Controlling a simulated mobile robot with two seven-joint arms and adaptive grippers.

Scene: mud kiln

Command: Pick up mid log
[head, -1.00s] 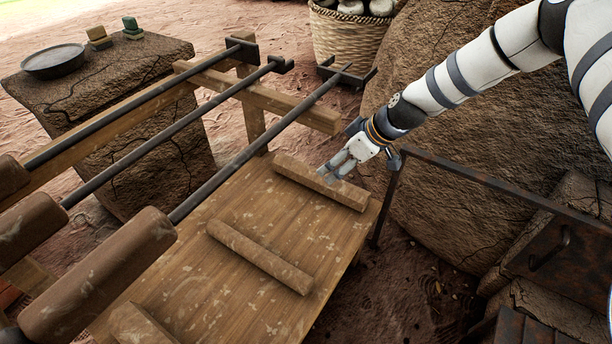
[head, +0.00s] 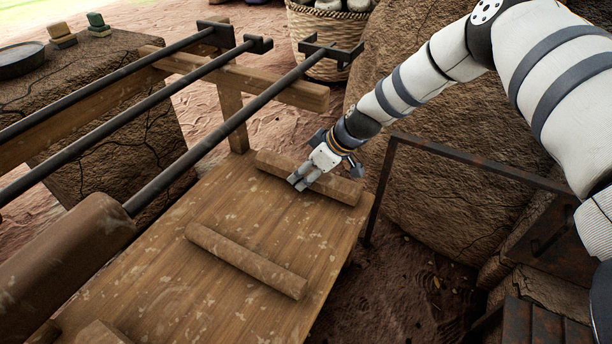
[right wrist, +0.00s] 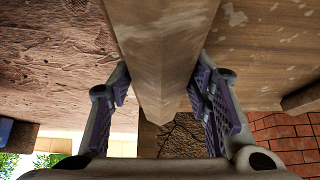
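The mid log (head: 245,259) is a pale brown cylinder lying across the middle of the wooden table (head: 215,300). A far log (head: 341,188) lies near the table's far edge. A near log (head: 98,334) is cut off at the bottom edge. My right gripper (head: 299,184) is over the near side of the far log, apart from the mid log. The right wrist view shows its two fingers (right wrist: 160,95) spread, with a long brown piece (right wrist: 160,60) between them. I cannot tell whether they touch it. My left gripper is not in view.
Dark metal rods (head: 165,172) run along the table's left on a wooden frame (head: 232,115); one carries a large brown roller (head: 65,255). A rock (head: 400,155) and rusty rail (head: 470,165) flank the right. A basket (head: 318,55) stands behind.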

